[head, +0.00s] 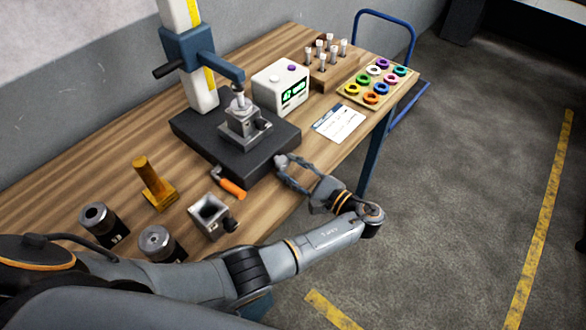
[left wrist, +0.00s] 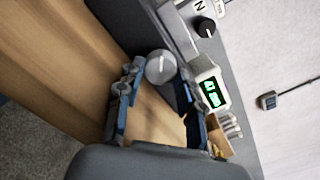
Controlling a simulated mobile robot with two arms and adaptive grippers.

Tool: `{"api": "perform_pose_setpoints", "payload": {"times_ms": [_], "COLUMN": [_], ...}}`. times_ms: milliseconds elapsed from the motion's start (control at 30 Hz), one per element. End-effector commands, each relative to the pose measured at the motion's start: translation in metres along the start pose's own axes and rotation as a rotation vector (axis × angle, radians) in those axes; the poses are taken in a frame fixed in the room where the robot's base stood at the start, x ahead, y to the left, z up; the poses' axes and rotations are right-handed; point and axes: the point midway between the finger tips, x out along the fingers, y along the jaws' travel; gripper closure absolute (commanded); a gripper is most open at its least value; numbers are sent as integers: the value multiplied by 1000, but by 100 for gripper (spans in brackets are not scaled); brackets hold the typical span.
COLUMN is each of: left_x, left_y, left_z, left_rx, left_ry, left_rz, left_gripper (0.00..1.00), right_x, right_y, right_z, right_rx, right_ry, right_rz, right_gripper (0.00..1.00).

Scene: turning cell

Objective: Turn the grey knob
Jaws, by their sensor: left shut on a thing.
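The grey knob (left wrist: 160,69) is a round disc with a pale line across its face. It sits between the fingertips of my left gripper (left wrist: 158,78) in the left wrist view. In the head view my left gripper (head: 285,170) reaches the front right side of the dark base plate (head: 215,150) of the press, shut on the grey knob. There the fingers mostly hide the knob. My right gripper is in neither view.
A white box with a green display (head: 281,88) stands behind the plate, and a vise (head: 243,127) sits on it. An orange-handled tool (head: 232,188) and a grey block (head: 208,215) lie left of my gripper. A white card (head: 338,122) lies to its right.

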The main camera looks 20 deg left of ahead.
Motion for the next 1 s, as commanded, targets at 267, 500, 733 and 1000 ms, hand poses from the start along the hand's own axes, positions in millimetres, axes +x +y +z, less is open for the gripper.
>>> {"api": "perform_pose_setpoints", "payload": {"times_ms": [267, 500, 733, 1000], "left_x": [1, 0, 0, 0], "left_y": [0, 1, 1, 0], "left_z": [0, 0, 0, 2], "left_rx": [0, 2, 26, 307], "left_ry": [-2, 0, 1, -1], "left_rz": [0, 1, 1, 0], "left_gripper": [41, 41, 41, 41], "right_x": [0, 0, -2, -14], "right_y": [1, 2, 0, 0], "right_z": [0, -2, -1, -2], "right_rx": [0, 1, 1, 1], "right_ry": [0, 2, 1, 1], "right_rz": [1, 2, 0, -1], "right_gripper": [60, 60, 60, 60]}}
